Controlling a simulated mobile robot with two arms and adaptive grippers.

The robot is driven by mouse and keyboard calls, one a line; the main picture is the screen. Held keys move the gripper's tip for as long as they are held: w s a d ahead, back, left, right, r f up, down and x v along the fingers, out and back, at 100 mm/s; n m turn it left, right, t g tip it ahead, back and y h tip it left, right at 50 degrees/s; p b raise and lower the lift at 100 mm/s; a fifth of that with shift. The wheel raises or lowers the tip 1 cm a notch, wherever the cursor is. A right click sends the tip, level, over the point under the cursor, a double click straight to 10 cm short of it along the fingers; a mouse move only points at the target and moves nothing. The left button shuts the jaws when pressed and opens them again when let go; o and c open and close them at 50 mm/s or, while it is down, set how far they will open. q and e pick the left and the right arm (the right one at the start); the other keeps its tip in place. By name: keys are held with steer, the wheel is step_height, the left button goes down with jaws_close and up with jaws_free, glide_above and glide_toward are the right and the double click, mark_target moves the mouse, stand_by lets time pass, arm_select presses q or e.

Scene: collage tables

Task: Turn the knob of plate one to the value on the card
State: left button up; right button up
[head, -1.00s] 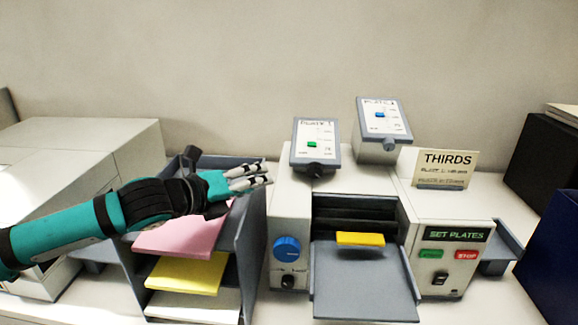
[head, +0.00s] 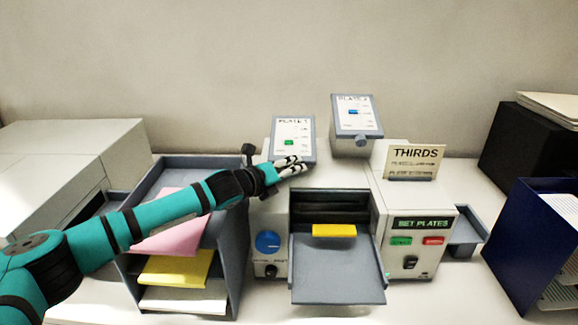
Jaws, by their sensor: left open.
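The plate one panel (head: 292,137) is a tilted white-faced box with a green marker, at the back left of the machine. Its knob, at the lower edge, is hidden behind my left gripper (head: 300,163). My left gripper is open, with its fingers in front of the lower edge of the panel; I cannot tell whether they touch it. The plate two panel (head: 354,112) has a blue marker and a grey knob (head: 361,140). The card (head: 413,160) reads THIRDS, with smaller lines too blurred to read. My right gripper is not in view.
The machine has a blue dial (head: 267,242), a grey tray (head: 337,275) with a yellow block (head: 334,230), and a SET PLATES display (head: 421,223) above green and red buttons. A paper rack (head: 235,262) stands left, under my left arm. A blue file holder (head: 515,255) stands right.

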arm_select(q)
steer(key=shift+w+f, duration=0.15)
steer(key=shift+w, duration=0.05)
steer(key=c, duration=0.7)
steer(key=shift+c, duration=0.9)
steer(key=shift+s+d+r+y, duration=0.15)
steer(key=shift+r+y, duration=0.1)
steer(key=shift+y, duration=0.35)
steer(key=shift+m+y, duration=0.5)
steer(key=shift+y, duration=0.9)
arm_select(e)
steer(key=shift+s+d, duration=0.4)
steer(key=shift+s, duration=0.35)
